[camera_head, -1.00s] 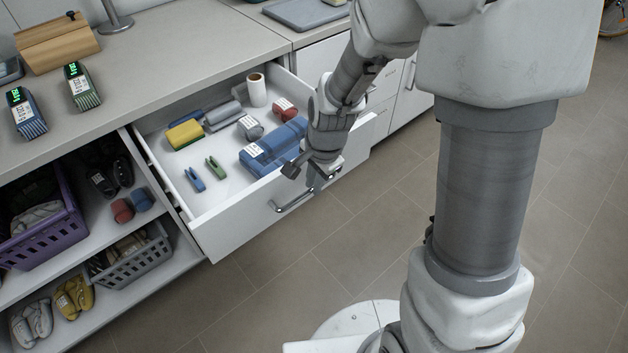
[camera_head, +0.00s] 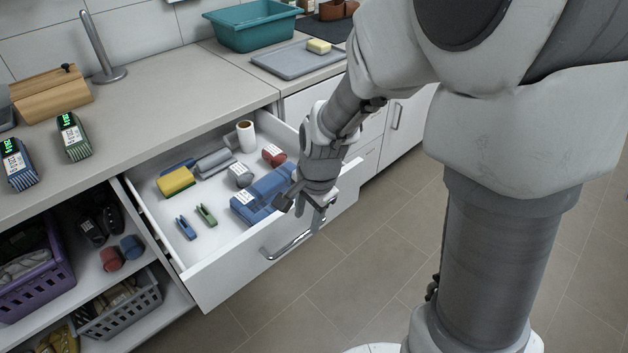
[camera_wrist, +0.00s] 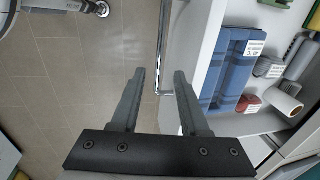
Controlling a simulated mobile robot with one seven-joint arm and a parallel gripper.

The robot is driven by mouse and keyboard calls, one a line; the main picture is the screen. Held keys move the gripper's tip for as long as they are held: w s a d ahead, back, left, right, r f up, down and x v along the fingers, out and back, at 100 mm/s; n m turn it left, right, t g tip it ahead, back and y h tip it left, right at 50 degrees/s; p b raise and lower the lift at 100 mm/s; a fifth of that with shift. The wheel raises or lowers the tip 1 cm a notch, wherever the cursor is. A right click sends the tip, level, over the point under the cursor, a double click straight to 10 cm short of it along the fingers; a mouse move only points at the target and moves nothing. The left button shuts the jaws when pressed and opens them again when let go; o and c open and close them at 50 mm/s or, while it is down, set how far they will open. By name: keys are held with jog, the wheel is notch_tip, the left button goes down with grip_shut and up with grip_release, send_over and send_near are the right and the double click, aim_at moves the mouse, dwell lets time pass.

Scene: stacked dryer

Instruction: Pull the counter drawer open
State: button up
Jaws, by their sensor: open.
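The white counter drawer (camera_head: 215,283) is pulled out from under the counter, with its contents in view. Its metal bar handle (camera_head: 286,244) runs along the outside of the front panel. My gripper (camera_head: 312,222) is at the right part of the drawer front, by the upper end of the handle. In the wrist view my gripper (camera_wrist: 159,80) has its two fingers apart with nothing held between them. The handle (camera_wrist: 162,50) shows beyond the fingertips, in line with the gap; I cannot tell whether a finger touches it.
The drawer holds a blue folded cloth (camera_head: 262,194), a yellow sponge (camera_head: 175,181), a paper roll (camera_head: 246,136) and small clips. Open shelves at left hold a purple basket (camera_head: 40,285) and a grey basket (camera_head: 125,312). The tiled floor (camera_head: 370,250) before the drawer is clear.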

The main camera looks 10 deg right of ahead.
notch_tip(320, 180, up, 12)
jog(key=s+d+p, duration=0.1)
jog(key=s+p, duration=0.1)
jog(key=shift+d, duration=0.15)
jog(key=s+d+r+n+t+p, duration=0.2)
jog(key=s+r+n, duration=0.3)
jog(key=r, duration=0.3)
jog(key=s+d+r+n+t+h+p, duration=0.1)
jog(key=s+d+r+n+p, duration=0.3)
jog(key=s+r+n+p, duration=0.1)
notch_tip(320, 180, up, 4)
jog(key=shift+s+d+f+n+t, duration=0.2)
jog(key=shift+s+d+n+t, duration=0.3)
jog(key=shift+s, duration=0.75)
